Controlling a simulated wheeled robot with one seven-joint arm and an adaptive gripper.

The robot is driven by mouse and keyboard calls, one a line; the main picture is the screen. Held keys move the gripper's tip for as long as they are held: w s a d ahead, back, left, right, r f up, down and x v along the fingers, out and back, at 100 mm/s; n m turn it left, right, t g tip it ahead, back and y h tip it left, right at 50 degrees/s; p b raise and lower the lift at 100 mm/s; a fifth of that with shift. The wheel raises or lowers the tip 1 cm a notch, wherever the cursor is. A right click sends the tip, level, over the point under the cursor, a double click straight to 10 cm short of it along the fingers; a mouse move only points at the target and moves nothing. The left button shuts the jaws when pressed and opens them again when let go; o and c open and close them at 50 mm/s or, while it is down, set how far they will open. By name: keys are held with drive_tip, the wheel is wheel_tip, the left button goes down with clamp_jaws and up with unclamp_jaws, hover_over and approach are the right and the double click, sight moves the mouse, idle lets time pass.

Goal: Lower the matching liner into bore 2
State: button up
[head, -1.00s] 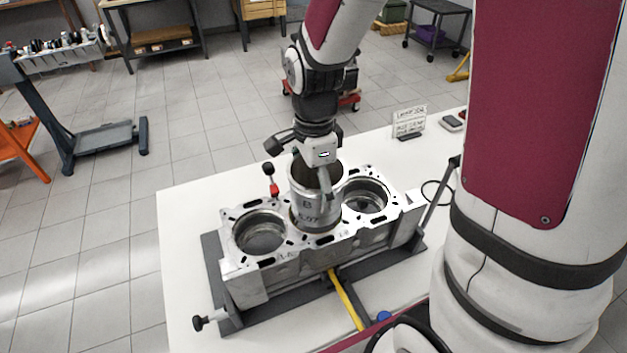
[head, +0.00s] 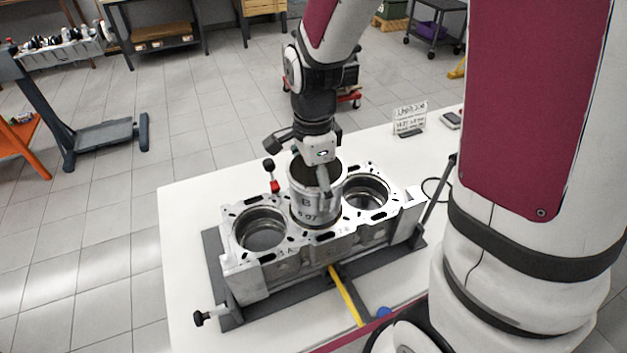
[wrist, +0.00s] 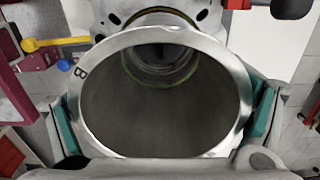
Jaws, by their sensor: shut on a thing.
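The metal liner (head: 309,205), marked "B" with a number below it, stands roughly upright at the middle bore of the engine block (head: 285,262). My gripper (head: 322,170) is shut on the liner near its top rim. In the wrist view the liner's rim (wrist: 87,120) carries a "B", and the teal finger pads press on its two sides.
The left bore (head: 262,232) and right bore (head: 366,194) are open. The block sits in a dark fixture (head: 232,312) on a white table (head: 185,260). A yellow bar (head: 345,294) is in front, a red-and-black clamp (head: 272,178) behind, and a printed sign (head: 410,117) at back right.

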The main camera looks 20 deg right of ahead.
wheel_tip(320, 180, down, 7)
drive_tip(key=b, duration=0.3)
idle(3.0)
drive_tip(key=o, duration=1.2)
drive_tip(key=shift+r, duration=0.1)
drive_tip(key=shift+o, duration=0.2)
wheel_tip(320, 180, up, 12)
